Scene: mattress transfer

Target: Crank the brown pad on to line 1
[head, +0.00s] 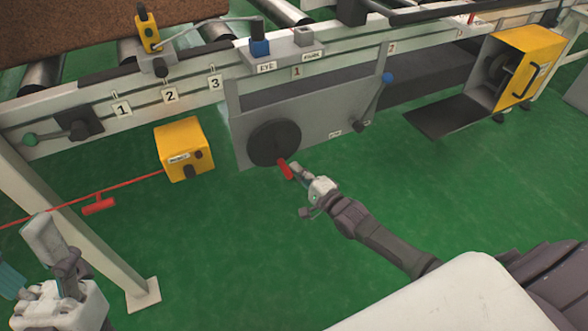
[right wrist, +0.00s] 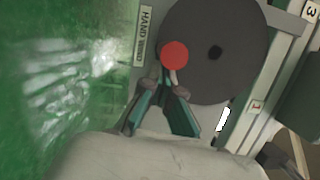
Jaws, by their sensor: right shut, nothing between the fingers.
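The brown pad (head: 90,25) lies on the rollers at the top left in the head view, partly out of frame. Rail labels 1 (head: 122,110), 2 (head: 170,96) and 3 (head: 215,83) sit below it. The dark crank wheel (head: 274,143) is on the grey panel, with a red handle (head: 286,169) at its lower right. My right gripper (head: 297,174) is shut and empty, its tips at the handle. In the right wrist view the red handle (right wrist: 174,54) stands just beyond the fingertips (right wrist: 172,80); contact is unclear. My left gripper (head: 32,262) appears open and empty at lower left.
A yellow box (head: 184,150) stands left of the wheel. A red cord with a red grip (head: 98,206) runs in front of the frame leg (head: 75,215). A blue-knobbed lever (head: 386,78) and a yellow housing (head: 520,70) are to the right. Green floor below is clear.

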